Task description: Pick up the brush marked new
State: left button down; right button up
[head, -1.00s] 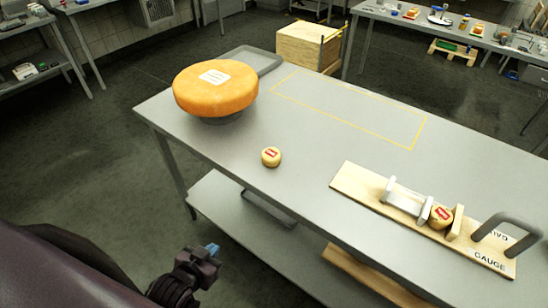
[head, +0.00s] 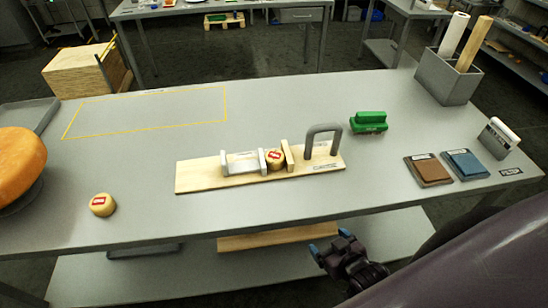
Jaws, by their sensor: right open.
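A green block-shaped thing (head: 369,123), which may be a brush, lies on the table right of the gauge board. A white-topped thing with a dark grey body (head: 498,136), which may also be a brush, stands near the table's right end. I cannot read the word "new" on either. My right gripper (head: 329,243) is open and empty, with blue fingertips, low in front of the table's near edge and well away from both. My left gripper is out of view.
A wooden gauge board (head: 200,175) with a small cheese (head: 275,159) sits mid-table.

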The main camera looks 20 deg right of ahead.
aim_at(372, 122)
jog(key=l+z, duration=0.35)
jog(key=k+l+z, duration=0.1)
jog(key=l+z, duration=0.55)
jog(key=i+l, duration=0.05)
